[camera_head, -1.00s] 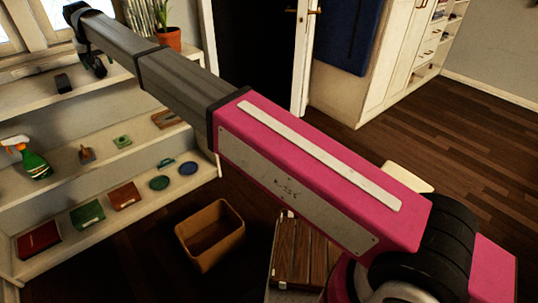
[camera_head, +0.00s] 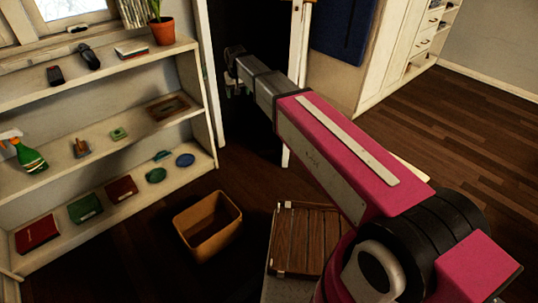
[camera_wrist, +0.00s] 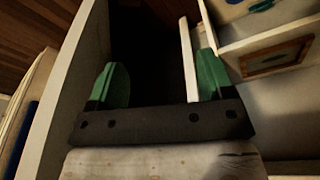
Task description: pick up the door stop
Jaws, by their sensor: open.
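I cannot tell for certain which thing is the door stop. A small brown-orange item (camera_head: 81,147) on the middle shelf at the left might be it, but it is too small to be sure. My gripper (camera_head: 236,72) is at the end of the raised arm, in front of the dark doorway and to the right of the shelves. In the wrist view my gripper (camera_wrist: 160,78) has its two green fingers wide apart, with nothing between them.
The shelf unit (camera_head: 150,185) holds a spray bottle (camera_head: 28,155), several books and dishes, and a framed picture (camera_head: 168,107), also in the wrist view (camera_wrist: 277,58). A potted plant (camera_head: 162,28) stands on top. A brown bin (camera_head: 208,240) and slatted wooden item (camera_head: 307,240) are on the floor.

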